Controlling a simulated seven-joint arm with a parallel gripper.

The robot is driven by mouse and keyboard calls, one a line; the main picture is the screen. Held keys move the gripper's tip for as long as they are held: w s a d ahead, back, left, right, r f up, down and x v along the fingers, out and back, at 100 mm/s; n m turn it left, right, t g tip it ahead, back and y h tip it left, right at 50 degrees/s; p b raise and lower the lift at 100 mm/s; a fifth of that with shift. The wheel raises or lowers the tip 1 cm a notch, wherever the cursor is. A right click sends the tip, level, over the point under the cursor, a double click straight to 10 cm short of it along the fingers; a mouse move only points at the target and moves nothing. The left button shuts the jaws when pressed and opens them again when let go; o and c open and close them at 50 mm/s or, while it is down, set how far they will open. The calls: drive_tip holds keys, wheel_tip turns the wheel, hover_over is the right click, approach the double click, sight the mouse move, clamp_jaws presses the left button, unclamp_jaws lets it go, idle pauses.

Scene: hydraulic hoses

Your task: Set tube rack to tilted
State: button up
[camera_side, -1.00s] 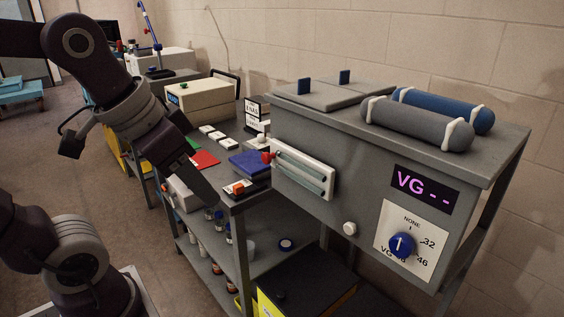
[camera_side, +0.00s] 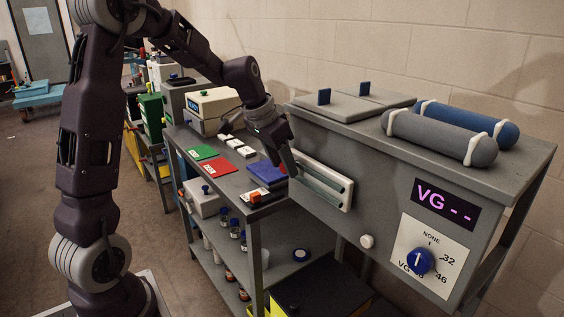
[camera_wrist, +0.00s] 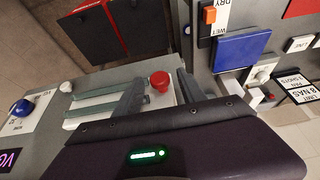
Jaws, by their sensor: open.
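What looks like the tube rack is a white panel (camera_side: 325,188) with greenish-grey tubes, on the front of the grey cabinet. It lies slightly sloped along the cabinet front in the side view. It also shows in the wrist view (camera_wrist: 85,122), with a red knob (camera_wrist: 159,81) at one end. My gripper (camera_side: 291,166) is at the rack's left end. In the wrist view my gripper's open fingers (camera_wrist: 161,76) appear on either side of the red knob; I cannot tell whether they touch it. In the side view the fingers largely hide the knob.
The grey cabinet (camera_side: 365,222) carries grey and blue cylinders on top and a blue dial (camera_side: 420,261) on its front. A workbench beside it holds a blue block (camera_side: 264,173), red and green cards and a WET/DRY switch (camera_wrist: 209,15). Bottles stand on its lower shelf.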

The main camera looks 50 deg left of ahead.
clamp_jaws()
idle(1.4)
